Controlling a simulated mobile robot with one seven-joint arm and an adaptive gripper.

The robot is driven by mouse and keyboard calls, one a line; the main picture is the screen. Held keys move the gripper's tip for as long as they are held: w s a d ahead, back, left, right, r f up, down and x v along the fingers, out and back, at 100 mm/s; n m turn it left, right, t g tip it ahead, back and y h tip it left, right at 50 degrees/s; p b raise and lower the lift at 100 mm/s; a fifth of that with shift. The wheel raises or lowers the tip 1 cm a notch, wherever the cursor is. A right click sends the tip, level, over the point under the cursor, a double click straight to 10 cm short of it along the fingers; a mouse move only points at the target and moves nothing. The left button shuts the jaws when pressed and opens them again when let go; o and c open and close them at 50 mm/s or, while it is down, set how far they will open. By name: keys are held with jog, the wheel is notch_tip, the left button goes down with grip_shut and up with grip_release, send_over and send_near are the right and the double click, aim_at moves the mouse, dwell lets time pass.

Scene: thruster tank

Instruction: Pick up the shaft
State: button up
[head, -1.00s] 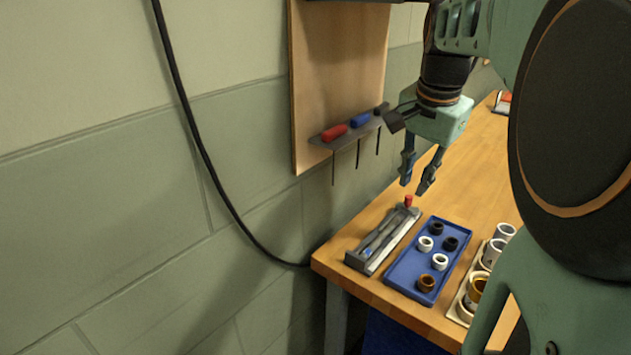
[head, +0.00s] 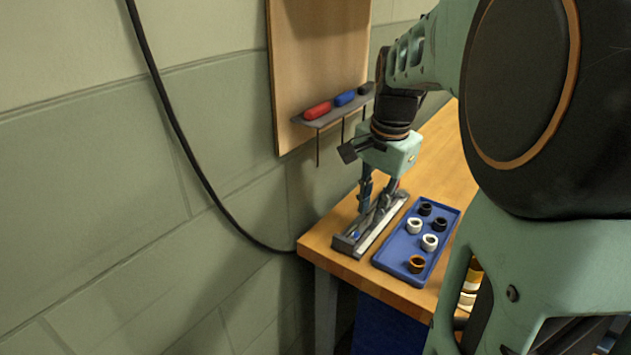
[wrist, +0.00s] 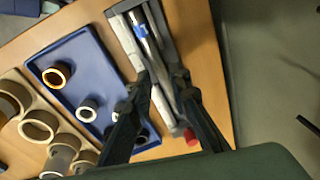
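The shaft is a thin silver-grey rod lying lengthwise in a narrow grey holder (head: 343,247) near the table's left edge. In the wrist view the shaft (wrist: 151,48) runs between my fingers, with a blue patch near its far end. A red knob (wrist: 190,137) shows at the near end of the holder. My gripper (head: 372,209) is pointing down at the holder, with its fingers apart on either side of the shaft. The wrist view also shows my gripper (wrist: 163,75) open. Whether the fingers touch the shaft I cannot tell.
A blue tray (head: 397,272) with several black, white and brown rings lies right of the holder. A rack (wrist: 22,90) of larger cups stands beyond it. A wall shelf (head: 330,118) with red and blue handled tools is behind. The wall is close on the left.

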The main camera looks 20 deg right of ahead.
notch_tip(320, 180, down, 2)
jog(key=shift+w+f, duration=0.15)
grip_shut()
jog(key=shift+r, duration=0.2)
